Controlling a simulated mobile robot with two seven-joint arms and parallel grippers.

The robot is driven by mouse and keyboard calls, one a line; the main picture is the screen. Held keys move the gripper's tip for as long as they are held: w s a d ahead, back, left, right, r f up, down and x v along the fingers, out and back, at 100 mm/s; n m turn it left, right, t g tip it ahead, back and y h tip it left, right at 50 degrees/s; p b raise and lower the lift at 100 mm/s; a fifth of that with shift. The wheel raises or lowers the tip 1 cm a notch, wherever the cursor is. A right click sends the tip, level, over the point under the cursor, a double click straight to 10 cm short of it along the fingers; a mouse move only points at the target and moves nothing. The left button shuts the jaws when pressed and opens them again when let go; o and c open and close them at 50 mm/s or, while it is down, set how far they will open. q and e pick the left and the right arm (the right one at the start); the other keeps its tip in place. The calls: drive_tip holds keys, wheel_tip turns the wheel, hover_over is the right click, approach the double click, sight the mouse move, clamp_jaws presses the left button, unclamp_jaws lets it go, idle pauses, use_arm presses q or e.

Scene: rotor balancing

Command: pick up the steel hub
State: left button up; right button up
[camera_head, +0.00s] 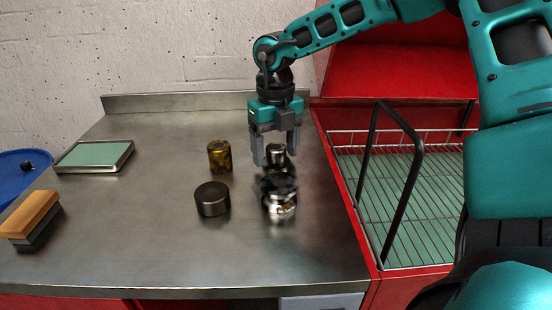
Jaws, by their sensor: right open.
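My right gripper (274,150) comes down from above at the back right of the steel table (140,235), open, its two fingers pointing down. Between and just behind the fingers shows a small shiny steel cylinder (277,153), which looks like the steel hub. I cannot tell whether the fingers touch it. Just in front and below is a dark and shiny round metal piece (280,195); whether it is joined to the cylinder is unclear. A dark grey cylinder (212,199) and a brass-coloured cylinder (219,157) stand to the left. My left gripper is out of view.
A framed pale green pad (95,156) lies at the back left. A wooden-backed brush or block (30,217) sits at the left edge, near a blue round thing (18,168). A red unit with a wire rack (395,225) and black handle borders the right. The table's front middle is clear.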

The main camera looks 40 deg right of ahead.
drive_tip(key=c, duration=1.3)
clamp_jaws()
drive_tip(key=shift+r, duration=0.15)
